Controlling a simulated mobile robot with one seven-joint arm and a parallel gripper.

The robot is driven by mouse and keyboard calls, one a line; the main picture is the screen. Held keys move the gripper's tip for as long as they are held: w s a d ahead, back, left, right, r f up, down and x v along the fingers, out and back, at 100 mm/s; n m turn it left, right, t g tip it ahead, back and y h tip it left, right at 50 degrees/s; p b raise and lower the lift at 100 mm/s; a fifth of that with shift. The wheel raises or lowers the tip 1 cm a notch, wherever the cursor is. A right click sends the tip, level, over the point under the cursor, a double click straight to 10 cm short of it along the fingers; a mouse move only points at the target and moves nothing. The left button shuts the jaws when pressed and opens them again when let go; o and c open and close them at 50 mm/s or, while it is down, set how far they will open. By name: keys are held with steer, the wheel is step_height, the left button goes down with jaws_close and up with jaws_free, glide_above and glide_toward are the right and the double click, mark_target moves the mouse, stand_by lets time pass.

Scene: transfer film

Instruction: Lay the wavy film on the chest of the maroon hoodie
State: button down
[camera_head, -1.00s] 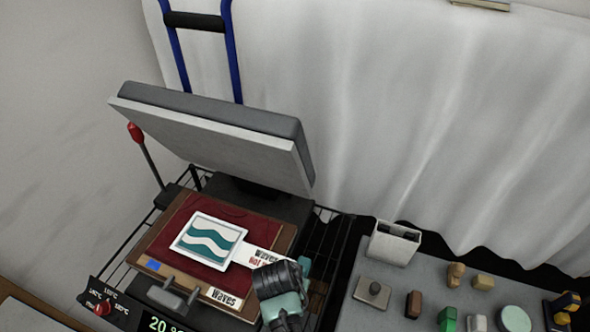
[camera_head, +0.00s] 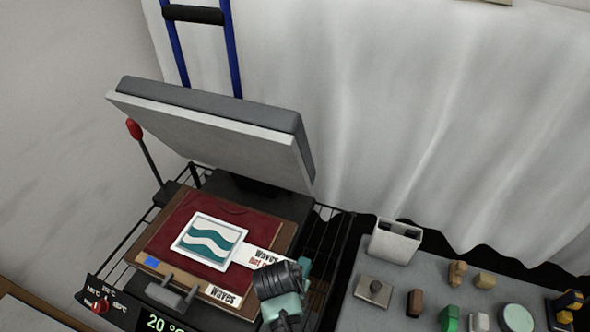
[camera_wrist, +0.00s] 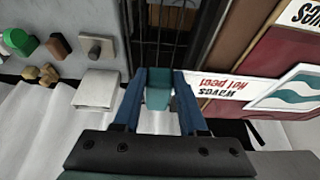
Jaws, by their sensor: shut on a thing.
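The wavy film (camera_head: 212,241) is a white-bordered square with teal waves. It lies over the maroon hoodie (camera_head: 190,210) on the press bed, and I cannot tell whether it touches the cloth all over. Its white tab, lettered "Waves" and "Hot peel", runs right to my gripper, and the film also shows in the wrist view (camera_wrist: 290,92). My gripper (camera_wrist: 160,92) is shut on the teal grip at the tab's end, beside the bed's right edge. In the head view my wrist hides the fingertips.
The heat press's upper plate (camera_head: 215,135) stands raised behind the bed, with a red-knobbed lever (camera_head: 134,130) at left. A grey table (camera_head: 365,318) at right holds a white holder (camera_head: 394,243) and several small items.

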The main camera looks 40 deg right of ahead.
steer(key=shift+f, duration=0.2)
steer(key=shift+c, duration=1.9)
jaws_free()
steer(key=b+v, duration=0.2)
steer(key=v, duration=1.1)
